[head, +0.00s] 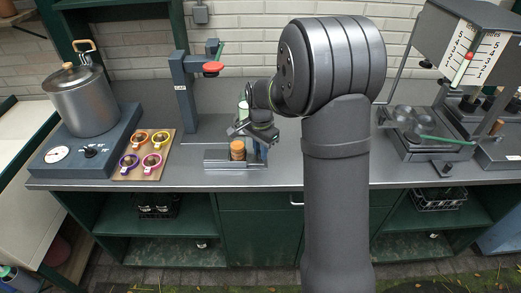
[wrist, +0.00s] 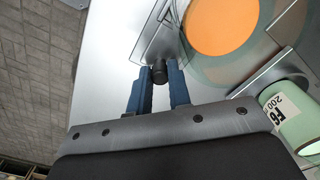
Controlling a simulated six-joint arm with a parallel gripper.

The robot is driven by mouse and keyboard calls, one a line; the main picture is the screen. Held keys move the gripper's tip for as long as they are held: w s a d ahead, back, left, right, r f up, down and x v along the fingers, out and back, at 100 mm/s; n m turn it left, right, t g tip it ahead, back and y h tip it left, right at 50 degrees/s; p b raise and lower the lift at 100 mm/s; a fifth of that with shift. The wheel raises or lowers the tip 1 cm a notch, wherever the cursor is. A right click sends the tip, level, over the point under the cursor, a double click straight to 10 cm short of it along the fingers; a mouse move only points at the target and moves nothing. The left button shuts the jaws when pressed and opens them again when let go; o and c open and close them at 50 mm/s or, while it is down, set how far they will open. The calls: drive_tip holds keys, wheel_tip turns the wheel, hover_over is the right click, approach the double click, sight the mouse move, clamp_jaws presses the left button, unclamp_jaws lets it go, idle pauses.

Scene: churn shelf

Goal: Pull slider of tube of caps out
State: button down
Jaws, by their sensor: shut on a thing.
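The tube of caps (head: 237,150) stands near the bench's front edge in the head view, with orange-brown caps stacked in it. In the wrist view its round orange top cap (wrist: 221,26) shows inside a clear tube wall. The slider's small black knob (wrist: 159,72) is at the end of a thin clear plate (wrist: 158,38) beside the tube. My gripper (wrist: 160,76) has its two blue fingers shut on this knob. In the head view my gripper (head: 262,152) is just right of the tube, partly hidden by my wrist.
A pale green labelled container (wrist: 285,108) is close to my gripper's right in the wrist view. A blue-grey stand with a red part (head: 212,67) rises behind left. A board with several coloured rings (head: 143,155) and a pot (head: 84,100) are farther left. A scale (head: 410,145) is right.

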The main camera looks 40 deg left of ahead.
drive_tip(key=w+d, duration=0.5)
drive_tip(key=shift+w+d, duration=0.2)
drive_tip(key=c, duration=1.3)
unclamp_jaws()
wheel_tip(320, 180, up, 18)
drive_tip(key=shift+f, duration=0.25)
